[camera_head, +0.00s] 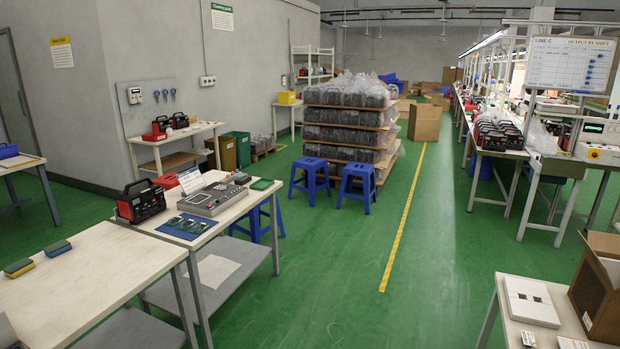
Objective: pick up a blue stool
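Two blue stools stand side by side on the green floor in front of the stacked pallet, the left one (310,181) and the right one (357,188). Both are upright with flat square tops and nothing on them. A third blue stool (257,222) is partly hidden behind the near left workbench; some of its legs show. Neither of my grippers shows in the head view.
A workbench (222,226) with electronic devices and a white table (90,283) fill the near left. A pallet stack (350,137) stands behind the stools. A yellow line (405,217) runs along the open aisle. Workbenches (500,152) line the right.

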